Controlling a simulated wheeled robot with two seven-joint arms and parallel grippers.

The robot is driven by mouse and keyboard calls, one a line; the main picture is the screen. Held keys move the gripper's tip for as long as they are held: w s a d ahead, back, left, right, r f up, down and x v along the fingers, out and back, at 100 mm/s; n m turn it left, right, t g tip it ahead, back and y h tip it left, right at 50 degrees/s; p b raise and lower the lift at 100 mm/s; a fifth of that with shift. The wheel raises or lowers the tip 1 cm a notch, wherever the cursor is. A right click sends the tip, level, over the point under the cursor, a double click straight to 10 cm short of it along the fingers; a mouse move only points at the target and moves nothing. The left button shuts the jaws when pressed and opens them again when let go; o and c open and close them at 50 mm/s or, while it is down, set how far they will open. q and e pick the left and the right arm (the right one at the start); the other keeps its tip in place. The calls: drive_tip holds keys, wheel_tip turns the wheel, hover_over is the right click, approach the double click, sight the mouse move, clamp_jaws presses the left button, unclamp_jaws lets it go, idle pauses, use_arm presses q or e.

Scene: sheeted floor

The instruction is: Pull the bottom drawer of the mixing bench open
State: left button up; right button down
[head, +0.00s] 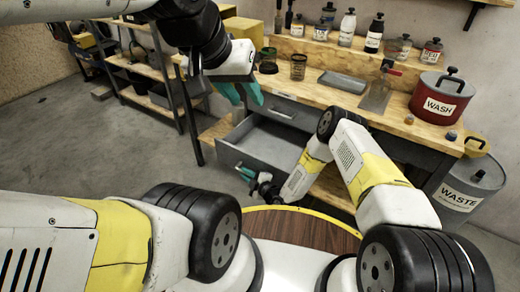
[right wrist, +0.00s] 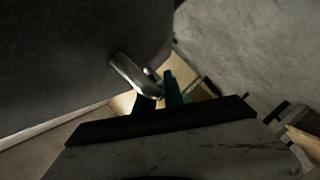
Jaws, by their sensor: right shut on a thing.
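The mixing bench (head: 340,98) has a wooden top and grey drawers. Its bottom drawer (head: 262,143) stands pulled out, with its empty-looking grey interior showing below the shut upper drawer (head: 296,114). My right gripper (head: 247,174) is at the drawer's front panel, low down. In the right wrist view, the teal fingers (right wrist: 155,90) are closed around the end of the metal bar handle (right wrist: 130,74) on the dark drawer front. My left gripper (head: 240,94) is above and left of the drawer, its teal fingers apart and empty.
On the bench top are a red WASH pot (head: 441,97), a grey tray (head: 342,82), jars and bottles. A WASTE drum (head: 468,185) stands at the right. A shelving rack (head: 140,72) stands at the left. The grey floor (head: 90,150) left of the drawer is clear.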

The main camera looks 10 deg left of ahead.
drive_tip(key=s+a, duration=0.2)
drive_tip(key=s, duration=0.5)
drive_tip(key=shift+s+a, duration=0.3)
drive_tip(key=shift+a, duration=0.05)
drive_tip(key=c, duration=1.5)
unclamp_jaws()
drive_tip(key=shift+o, duration=0.2)
drive_tip(key=v, duration=0.7)
drive_tip(key=shift+s+d, duration=0.2)
drive_tip(key=shift+d, duration=0.15)
drive_tip(key=shift+r, duration=0.1)
